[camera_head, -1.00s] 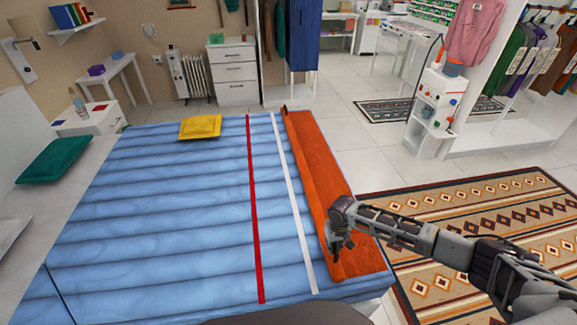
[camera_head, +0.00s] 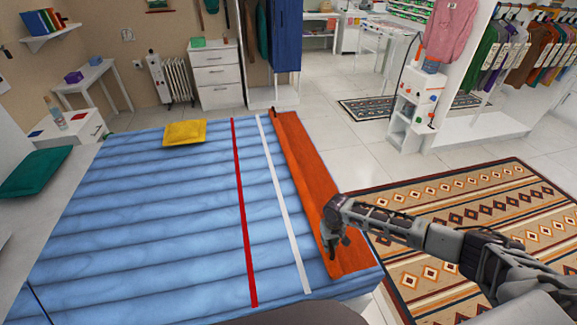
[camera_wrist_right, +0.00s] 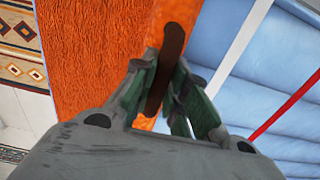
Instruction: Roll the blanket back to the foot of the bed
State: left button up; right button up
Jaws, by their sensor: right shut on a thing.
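The orange blanket (camera_head: 318,190) lies as a long narrow band across the foot end of the blue bed (camera_head: 170,230), at the right of the head view. Its left edge looks raised or folded over. My right gripper (camera_head: 333,250) is at the near end of that edge. In the right wrist view, the fingers (camera_wrist_right: 165,105) are closed around a dark brown strip on the blanket's edge (camera_wrist_right: 172,22). The flat part of the blanket (camera_wrist_right: 90,60) lies beside it. My left gripper is not in view.
A red stripe (camera_head: 243,210) and a white stripe (camera_head: 283,200) run across the bed, left of the blanket. A yellow cushion (camera_head: 184,133) and a green cushion (camera_head: 35,171) lie farther left. A patterned rug (camera_head: 470,240) covers the floor to the right.

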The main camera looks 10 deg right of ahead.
jog(key=shift+d+p, duration=0.65)
jog(key=shift+d, duration=2.3)
jog(key=shift+d, duration=1.15)
jog(key=shift+d+p, duration=0.5)
jog(key=shift+d, duration=1.95)
jog(key=o, duration=1.1)
